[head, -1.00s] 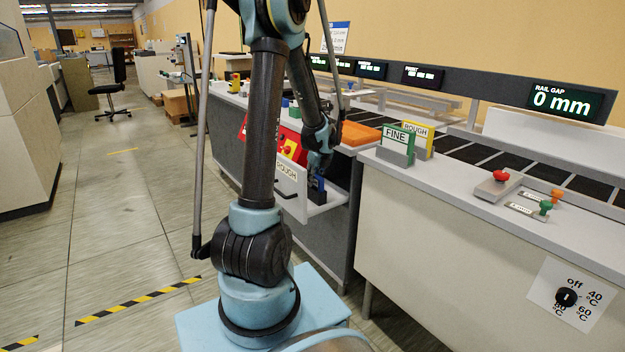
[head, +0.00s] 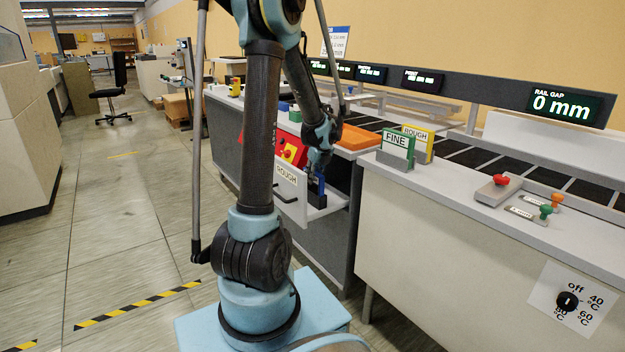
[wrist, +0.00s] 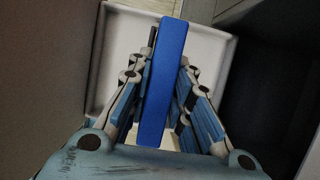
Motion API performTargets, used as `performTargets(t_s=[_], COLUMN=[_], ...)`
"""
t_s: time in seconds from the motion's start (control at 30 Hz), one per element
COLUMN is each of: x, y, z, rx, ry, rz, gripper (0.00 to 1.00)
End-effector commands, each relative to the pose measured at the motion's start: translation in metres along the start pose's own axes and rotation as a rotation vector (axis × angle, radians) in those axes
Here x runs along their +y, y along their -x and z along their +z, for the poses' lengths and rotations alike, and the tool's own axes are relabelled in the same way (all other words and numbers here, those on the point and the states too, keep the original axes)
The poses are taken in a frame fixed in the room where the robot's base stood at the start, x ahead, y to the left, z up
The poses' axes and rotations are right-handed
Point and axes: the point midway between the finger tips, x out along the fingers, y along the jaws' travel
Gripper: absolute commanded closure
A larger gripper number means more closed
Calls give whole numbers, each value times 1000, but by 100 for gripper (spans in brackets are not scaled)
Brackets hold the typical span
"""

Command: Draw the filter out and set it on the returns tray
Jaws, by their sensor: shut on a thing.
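A slim blue slab, which looks like the filter (wrist: 163,85), stands on edge between my gripper's fingers in the wrist view. My gripper (head: 319,172) is shut on it, over an open white drawer (head: 291,195) labelled ROUGH. In the head view the blue filter (head: 319,187) shows below the fingers at the drawer. Its lower end is hidden, so I cannot tell whether it touches the drawer floor. The pale drawer interior (wrist: 205,50) lies around and below it in the wrist view. An orange tray-like piece (head: 362,138) lies on the bench behind; I cannot confirm it is the returns tray.
Green FINE (head: 397,148) and yellow ROUGH (head: 421,141) signs stand on the right bench (head: 460,192). A red-knobbed grey block (head: 497,190) sits farther right. A red box (head: 291,148) with a yellow panel is left of my gripper.

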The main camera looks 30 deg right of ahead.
Motion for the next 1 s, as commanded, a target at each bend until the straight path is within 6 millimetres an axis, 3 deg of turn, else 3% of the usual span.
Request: performTargets(t_s=[1.0], x=[0], y=[30], z=[12], rx=[0], ry=[0], rz=[0], gripper=[100])
